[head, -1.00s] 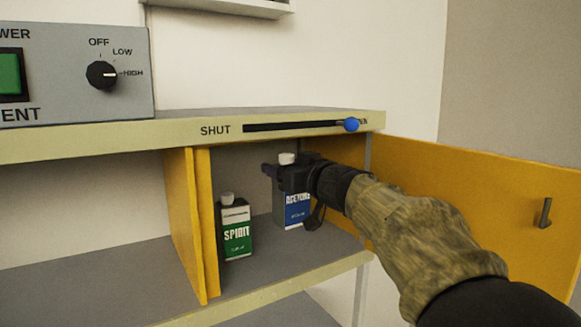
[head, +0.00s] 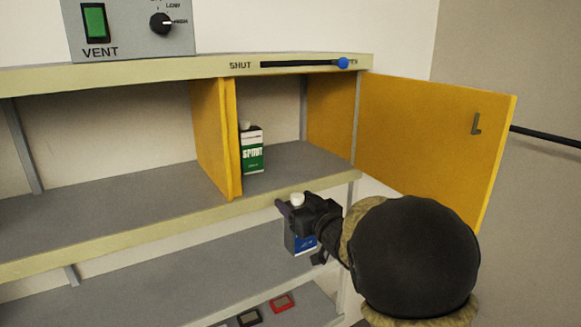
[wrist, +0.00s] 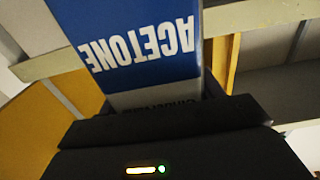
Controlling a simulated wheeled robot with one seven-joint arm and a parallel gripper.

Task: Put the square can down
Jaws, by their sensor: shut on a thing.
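The square can (head: 301,243) is blue and white with a white cap, and its label reads ACETONE in the wrist view (wrist: 140,45). My gripper (head: 308,211) is shut on its upper part and holds it roughly upright, in front of the shelf unit and below the cabinet floor's front edge. The gripper hides part of the can in the head view. A green and white SPIRIT can (head: 252,151) stands inside the cabinet compartment, beside the yellow partition.
The yellow door (head: 430,135) stands wide open to the right. The blue slider knob (head: 343,63) is at the right end of its slot. The upper shelf (head: 110,202) left of the partition is bare. Small red (head: 282,303) and dark (head: 249,317) items lie on the lowest shelf.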

